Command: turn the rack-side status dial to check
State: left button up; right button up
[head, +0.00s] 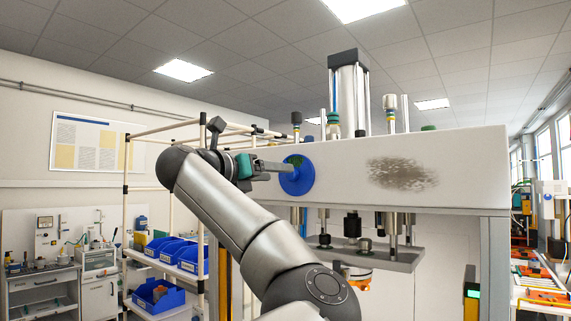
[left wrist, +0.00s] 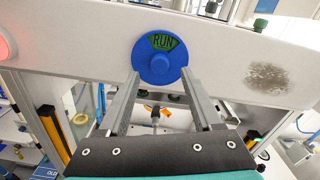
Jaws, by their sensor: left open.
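The status dial is a round blue disc (head: 298,176) on the left part of the press's white front beam (head: 450,165). In the left wrist view the dial (left wrist: 158,68) shows the word RUN in a green window (left wrist: 162,41) at its top. My left gripper (head: 283,167) points at the dial from the left in the head view. In the left wrist view the two fingers of my left gripper (left wrist: 160,76) are apart, with their tips at the lower left and lower right of the dial. I cannot tell whether they touch it. My right gripper is not in view.
A rack (head: 126,210) with blue bins (head: 160,294) stands left of the press. A metal press plate (head: 375,257) hangs under the beam. A dark scuffed patch (head: 403,173) marks the beam right of the dial. A red light (left wrist: 4,46) glows at the left wrist view's edge.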

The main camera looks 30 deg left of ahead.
aim_at(292, 175)
pick_arm(q)
jog(key=w+p, duration=0.1)
jog(key=w, duration=0.4)
jog(key=shift+d+p, duration=0.2)
jog(key=shift+p, duration=0.1)
grip_shut()
dwell(0.3)
